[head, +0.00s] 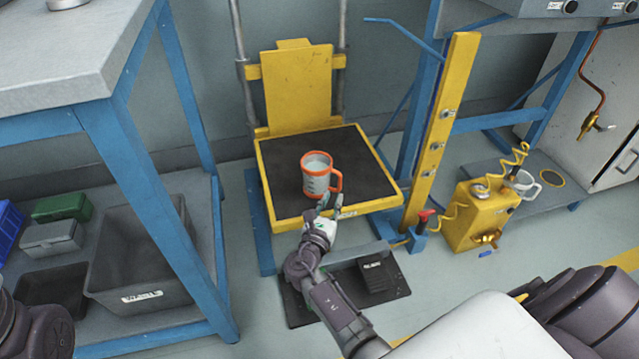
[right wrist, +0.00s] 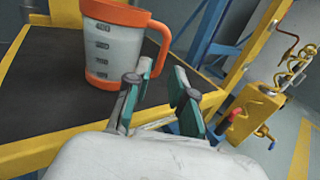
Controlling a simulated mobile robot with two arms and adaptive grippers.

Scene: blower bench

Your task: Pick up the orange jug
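The jug (head: 316,177) is pale and clear-sided with an orange rim and an orange handle. It stands upright on the dark mat of the yellow lift platform (head: 384,203). In the right wrist view the jug (right wrist: 112,46) is at upper left, with its handle towards the fingers. My right gripper (head: 331,206) is just in front of the handle, at the platform's front edge. In the right wrist view my right gripper (right wrist: 165,76) is open and empty; its left finger overlaps the handle's lower part. I cannot tell whether they touch. My left gripper is not in view.
A blue-framed bench (head: 60,75) with a grey bin (head: 140,270) on its lower shelf stands left. A yellow post (head: 440,130) with a red-handled lever rises right of the platform. A yellow canister (head: 478,215) with a coiled hose stands further right.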

